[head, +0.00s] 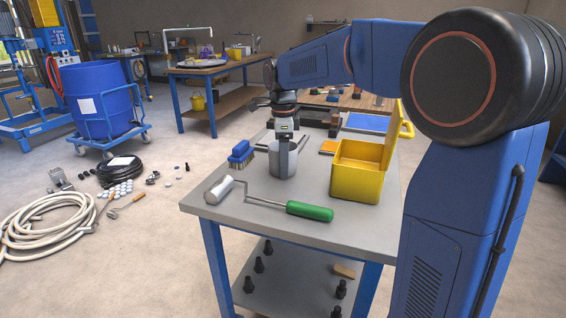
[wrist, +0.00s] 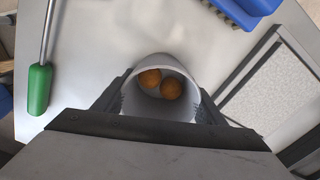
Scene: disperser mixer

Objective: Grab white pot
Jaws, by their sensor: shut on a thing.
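The white pot (head: 283,161), light grey in this light, is upright at the worktable (head: 240,212), between a blue brush and a yellow box. I cannot tell whether its base touches the tabletop. My gripper (head: 284,141) points down at it and is shut on it. In the wrist view the pot (wrist: 160,110) sits between my two fingers (wrist: 162,90), one on each side of its wall. Two round orange-brown things (wrist: 160,84) lie inside it. The head view hides the far finger and part of the rim.
A roller with a green handle (head: 309,211) lies in front. The blue brush (head: 241,154) is left of the pot, and the open yellow box (head: 357,183) is to its right. Dark items (head: 316,119) stand behind. Hoses (head: 50,226) lie on the floor at left.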

